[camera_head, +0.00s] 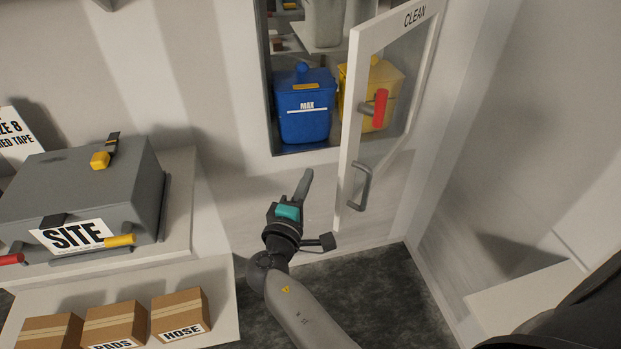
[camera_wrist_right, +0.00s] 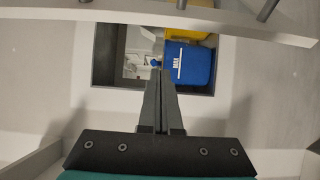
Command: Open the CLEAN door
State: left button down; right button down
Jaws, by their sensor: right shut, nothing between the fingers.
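The CLEAN door (camera_head: 348,165) is a white-framed glass door, swung well open toward the right of its wall opening. It has a grey bar handle (camera_head: 362,187) low on its frame and a red-gripped lever (camera_head: 380,108) above it. In the right wrist view the door's edge (camera_wrist_right: 130,13) crosses the top. My right gripper (camera_head: 306,178) is left of the door handle, apart from it, below the opening. Its fingers also show in the right wrist view (camera_wrist_right: 158,80), shut together and empty. My left gripper does not show.
Inside the opening stand a blue MAX container (camera_head: 303,118) and a yellow container (camera_head: 388,80). A grey SITE case (camera_head: 80,190) sits on a shelf at left. Cardboard boxes (camera_head: 180,303) sit on a lower shelf. The floor (camera_head: 385,300) below the door is clear.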

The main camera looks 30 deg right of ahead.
jog(key=w+d+p, duration=0.2)
jog(key=d, duration=0.5)
jog(key=shift+w+d, duration=0.25)
jog(key=shift+d, duration=0.05)
jog(key=shift+f, duration=0.1)
